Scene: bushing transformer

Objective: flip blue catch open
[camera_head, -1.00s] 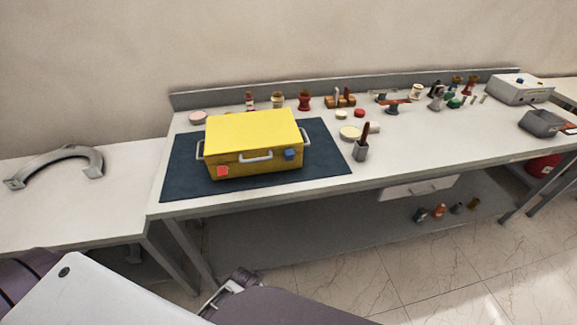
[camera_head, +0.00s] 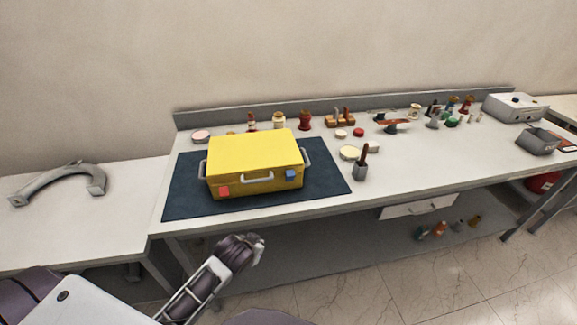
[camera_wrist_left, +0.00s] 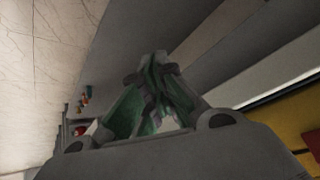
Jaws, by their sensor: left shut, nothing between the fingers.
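A yellow case (camera_head: 254,152) with a front handle stands closed on a dark mat (camera_head: 330,180) on the workbench. Its blue catch (camera_head: 291,175) is at the right of the front face, and a red catch (camera_head: 224,191) is at the left. Whether the blue catch is up or down is too small to tell. My left gripper (camera_head: 258,249) is in front of and below the bench edge, apart from the case. In the left wrist view its fingers (camera_wrist_left: 156,75) are shut and empty, and part of the yellow case (camera_wrist_left: 296,120) shows at right. My right gripper is out of view.
The bench front edge (camera_head: 300,210) lies between my left gripper and the case. Jars and small tools line the back. A grey curved handle (camera_head: 60,180) lies on the left side table.

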